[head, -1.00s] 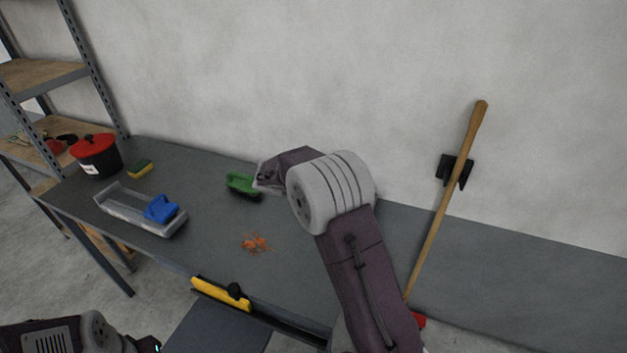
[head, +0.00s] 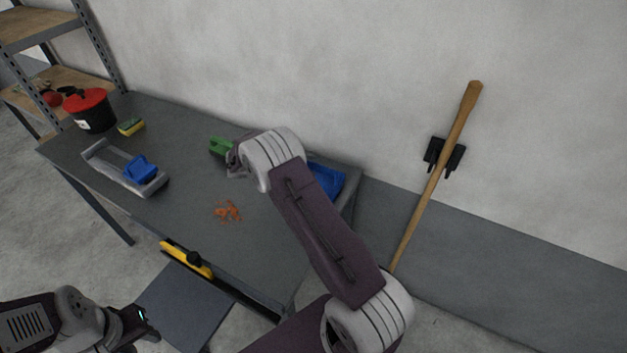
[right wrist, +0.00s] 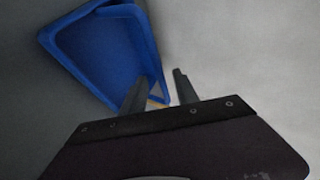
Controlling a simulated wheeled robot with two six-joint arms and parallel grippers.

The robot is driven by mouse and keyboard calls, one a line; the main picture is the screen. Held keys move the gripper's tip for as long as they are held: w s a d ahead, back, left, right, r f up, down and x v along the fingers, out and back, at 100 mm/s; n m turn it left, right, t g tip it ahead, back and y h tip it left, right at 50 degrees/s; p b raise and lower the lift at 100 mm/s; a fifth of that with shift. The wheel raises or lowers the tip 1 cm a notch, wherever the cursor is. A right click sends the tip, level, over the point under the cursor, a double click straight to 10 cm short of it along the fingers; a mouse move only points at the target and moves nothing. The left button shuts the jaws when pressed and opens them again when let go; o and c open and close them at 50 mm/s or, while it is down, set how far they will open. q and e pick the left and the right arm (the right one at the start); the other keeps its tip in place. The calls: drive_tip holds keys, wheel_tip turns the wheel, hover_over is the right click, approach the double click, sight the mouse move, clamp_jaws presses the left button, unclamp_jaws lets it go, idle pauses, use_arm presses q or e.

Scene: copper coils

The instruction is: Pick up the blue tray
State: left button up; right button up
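The blue tray (head: 328,180) lies at the right end of the grey table, partly hidden behind my right arm in the head view. In the right wrist view the blue tray (right wrist: 100,50) fills the upper left, with its raised rim and inside showing. My right gripper (right wrist: 158,88) is open, its two fingers apart near the tray's lower corner, with nothing visibly held. In the head view my right gripper (head: 236,160) is mostly hidden by its own wrist, beside the green brush. My left gripper (head: 148,323) is low at the left, away from the table; its fingers are unclear.
On the table (head: 190,190) are a green brush (head: 219,146), orange scraps (head: 227,211), a grey dustpan-like holder with a blue item (head: 140,168), a sponge (head: 130,126) and a red-lidded pot (head: 88,108). A wooden-handled tool (head: 437,175) leans on the wall.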

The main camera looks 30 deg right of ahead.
drive_tip(key=x, duration=0.6)
drive_tip(key=shift+w, duration=0.1)
drive_tip(key=shift+a+r, duration=0.1)
drive_tip(key=shift+a, duration=0.05)
clamp_jaws()
idle(1.1)
